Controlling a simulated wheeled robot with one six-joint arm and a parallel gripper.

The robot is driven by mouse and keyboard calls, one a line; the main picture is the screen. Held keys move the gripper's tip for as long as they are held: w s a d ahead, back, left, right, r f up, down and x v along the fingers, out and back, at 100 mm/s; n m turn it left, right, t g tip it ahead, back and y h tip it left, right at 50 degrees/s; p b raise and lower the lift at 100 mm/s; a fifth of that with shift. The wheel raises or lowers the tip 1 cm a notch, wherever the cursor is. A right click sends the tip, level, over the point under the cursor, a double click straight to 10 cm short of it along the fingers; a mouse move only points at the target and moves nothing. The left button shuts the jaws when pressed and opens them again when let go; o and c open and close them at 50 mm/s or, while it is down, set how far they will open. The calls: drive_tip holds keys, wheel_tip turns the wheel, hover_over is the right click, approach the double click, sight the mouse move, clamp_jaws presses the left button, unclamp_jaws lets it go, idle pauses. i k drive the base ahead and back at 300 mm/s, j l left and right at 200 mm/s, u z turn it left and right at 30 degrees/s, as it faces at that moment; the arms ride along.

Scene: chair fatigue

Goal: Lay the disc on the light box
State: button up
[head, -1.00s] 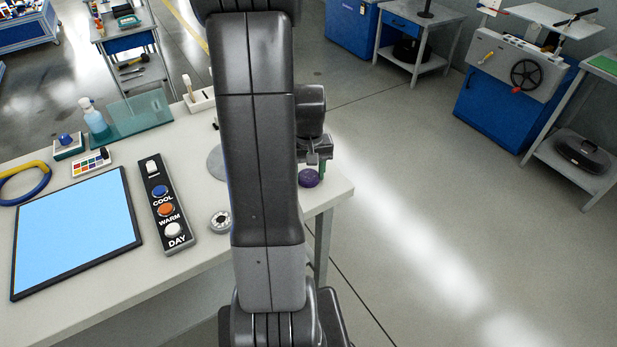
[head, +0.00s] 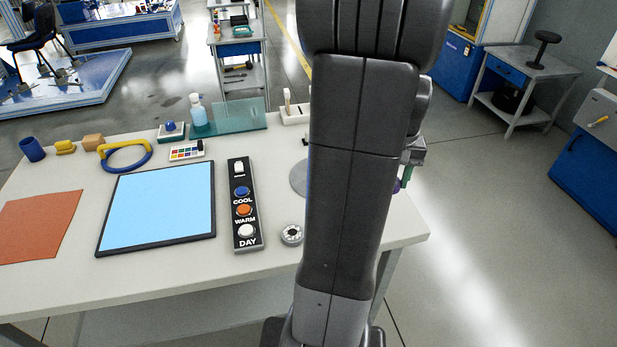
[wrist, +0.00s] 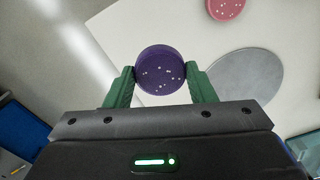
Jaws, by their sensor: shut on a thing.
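My gripper (wrist: 160,85) is shut on a purple disc (wrist: 160,68) with small white specks, its green fingers on either side of it. In the head view my arm hides most of the gripper, and only a sliver of the purple disc (head: 397,186) shows by the table's right end. The light box (head: 158,205) is a flat, glowing light-blue panel in a black frame, lying on the table well left of my arm. Its surface is bare.
A control strip (head: 243,205) with COOL, WARM and DAY buttons lies right of the light box, with a small dial (head: 291,234) beyond it. An orange sheet (head: 38,225) lies left. A grey round plate (wrist: 233,78) and a pink speckled disc (wrist: 226,8) show in the wrist view.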

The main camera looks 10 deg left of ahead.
sight(158, 215)
drive_tip(key=j+u, duration=0.3)
drive_tip(key=j, duration=0.8)
drive_tip(key=j+u, duration=0.3)
drive_tip(key=j, duration=0.8)
